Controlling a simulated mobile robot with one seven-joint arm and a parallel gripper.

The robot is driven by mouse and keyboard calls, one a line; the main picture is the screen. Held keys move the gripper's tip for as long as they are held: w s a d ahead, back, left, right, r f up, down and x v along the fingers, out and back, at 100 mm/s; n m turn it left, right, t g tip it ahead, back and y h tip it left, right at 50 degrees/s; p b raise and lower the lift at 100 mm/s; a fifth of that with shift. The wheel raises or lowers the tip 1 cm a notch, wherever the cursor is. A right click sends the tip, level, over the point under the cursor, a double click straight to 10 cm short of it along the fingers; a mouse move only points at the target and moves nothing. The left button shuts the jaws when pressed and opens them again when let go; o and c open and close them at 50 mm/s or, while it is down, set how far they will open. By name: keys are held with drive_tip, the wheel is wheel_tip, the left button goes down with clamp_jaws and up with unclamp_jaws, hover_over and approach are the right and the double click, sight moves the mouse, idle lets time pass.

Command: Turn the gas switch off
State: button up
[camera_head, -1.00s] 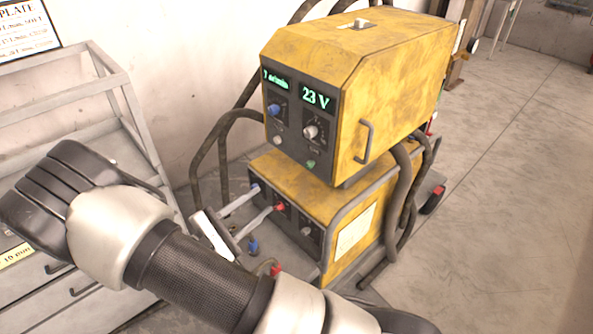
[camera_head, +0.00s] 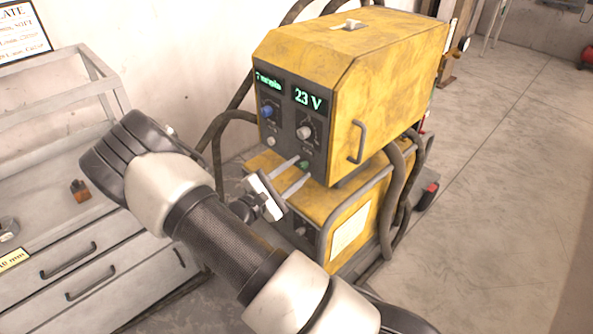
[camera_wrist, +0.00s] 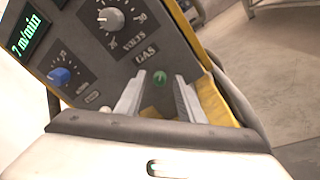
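The gas switch is a small green knob (camera_head: 304,164) low on the dark front panel of the upper yellow welding unit (camera_head: 390,80). In the wrist view the green gas switch (camera_wrist: 160,77) sits under the "GAS" label, in the gap between my two finger ends. My gripper (camera_head: 297,172) is in front of the panel's lower edge, its fingers pointing at the switch. In the wrist view my gripper (camera_wrist: 159,88) is open, with one finger on each side of the switch. I cannot tell whether either finger touches it.
A volts knob (camera_wrist: 111,19) and a blue knob (camera_wrist: 61,76) are above and left of the switch. The lower yellow unit (camera_head: 325,205) stands beneath, with thick hoses (camera_head: 400,190) at its side. A grey drawer cabinet (camera_head: 60,235) is at left.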

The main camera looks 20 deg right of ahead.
drive_tip(key=shift+w+d, duration=0.1)
drive_tip(key=shift+d, duration=0.05)
drive_tip(key=shift+c, duration=0.4)
clamp_jaws()
